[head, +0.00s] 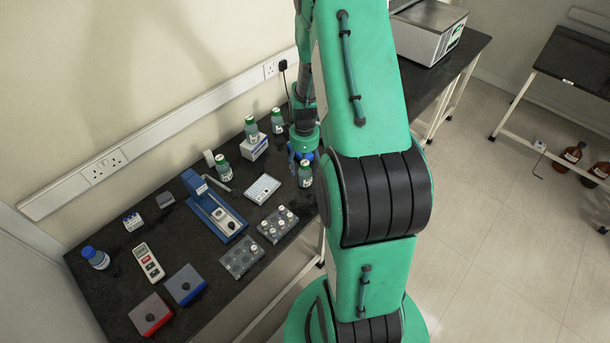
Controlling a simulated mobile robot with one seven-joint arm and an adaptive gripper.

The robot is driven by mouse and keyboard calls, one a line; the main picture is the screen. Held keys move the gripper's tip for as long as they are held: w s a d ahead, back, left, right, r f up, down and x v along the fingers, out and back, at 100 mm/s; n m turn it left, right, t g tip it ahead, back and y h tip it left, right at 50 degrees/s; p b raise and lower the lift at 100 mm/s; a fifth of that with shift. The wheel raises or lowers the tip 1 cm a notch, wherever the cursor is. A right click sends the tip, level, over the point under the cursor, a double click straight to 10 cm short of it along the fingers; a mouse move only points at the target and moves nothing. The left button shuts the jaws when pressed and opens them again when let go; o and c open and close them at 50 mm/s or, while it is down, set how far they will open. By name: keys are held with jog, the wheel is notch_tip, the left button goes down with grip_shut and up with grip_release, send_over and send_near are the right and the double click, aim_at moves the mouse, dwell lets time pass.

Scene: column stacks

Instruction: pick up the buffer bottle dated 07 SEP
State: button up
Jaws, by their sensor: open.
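One bottle (223,169) is at the centre, two more (251,131) (278,121) stand near the back wall, and another (305,175) is near the front edge, close beside my arm. The date on each label is too small to read, so I cannot tell which is the 07 SEP one. My gripper (304,152) is open, pointing down above the bench, just behind the front-edge bottle. Its fingertips are small and partly hidden, and I see nothing held.
A blue column stand (212,208), a white box (254,147), a white plate (262,189) and vial racks (278,223) (242,257) crowd the bench middle. A blue-capped bottle (96,258), a meter (148,262) and two boxes (151,315) (185,285) are at left.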

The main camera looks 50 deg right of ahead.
aim_at(305, 174)
jog(key=shift+f, duration=0.15)
jog(key=shift+s+f+b, duration=0.15)
jog(key=shift+f+b, duration=0.3)
jog(key=shift+f, duration=2.05)
jog(key=c, duration=1.5)
jog(key=shift+o, duration=0.2)
jog(key=shift+r, duration=0.15)
